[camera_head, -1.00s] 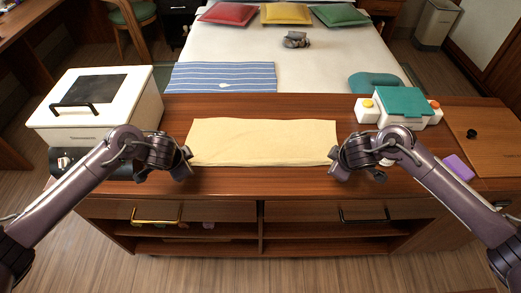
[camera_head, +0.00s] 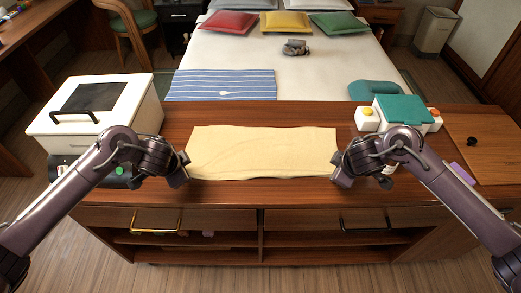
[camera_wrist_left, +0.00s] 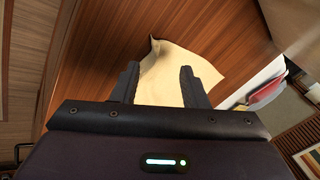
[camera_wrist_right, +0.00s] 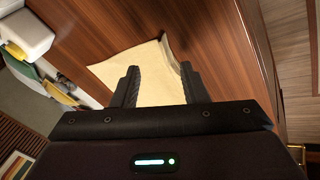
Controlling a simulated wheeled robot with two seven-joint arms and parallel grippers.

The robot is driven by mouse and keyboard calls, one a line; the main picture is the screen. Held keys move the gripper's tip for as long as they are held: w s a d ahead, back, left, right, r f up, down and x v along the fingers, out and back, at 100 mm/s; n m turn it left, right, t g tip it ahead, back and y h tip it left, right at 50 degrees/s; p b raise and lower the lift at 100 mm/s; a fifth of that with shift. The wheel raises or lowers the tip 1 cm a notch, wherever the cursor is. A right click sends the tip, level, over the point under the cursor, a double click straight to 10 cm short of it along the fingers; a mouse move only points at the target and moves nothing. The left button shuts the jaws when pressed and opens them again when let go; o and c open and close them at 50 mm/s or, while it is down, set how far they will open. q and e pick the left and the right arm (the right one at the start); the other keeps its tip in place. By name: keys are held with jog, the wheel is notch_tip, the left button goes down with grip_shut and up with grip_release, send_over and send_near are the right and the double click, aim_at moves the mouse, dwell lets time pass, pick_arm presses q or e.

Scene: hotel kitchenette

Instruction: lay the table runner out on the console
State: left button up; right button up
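The table runner (camera_head: 262,152), a pale yellow cloth, lies spread nearly flat on the brown wooden console (camera_head: 265,193), with slight ripples along its front edge. My left gripper (camera_head: 183,181) is at its front left corner and my right gripper (camera_head: 341,180) at its front right corner. In the left wrist view the two fingers stand apart, with the runner (camera_wrist_left: 172,72) beyond and between them. The right wrist view likewise shows spread fingers and the runner (camera_wrist_right: 150,72). Whether the fingertips touch the cloth cannot be told.
A white box with a dark lid panel (camera_head: 95,97) stands on the console's left, a dark device with a green light (camera_head: 120,171) before it. On the right are a teal-and-white object (camera_head: 402,110) and a wooden board (camera_head: 485,140). A bed (camera_head: 310,80) lies behind.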

pick_arm(q)
jog(key=s+v, duration=0.1)
jog(key=v, duration=0.7)
jog(key=shift+f, duration=0.3)
pick_arm(e)
jog(key=s+v, duration=0.1)
jog(key=v, duration=0.7)
jog(key=shift+f, duration=0.3)
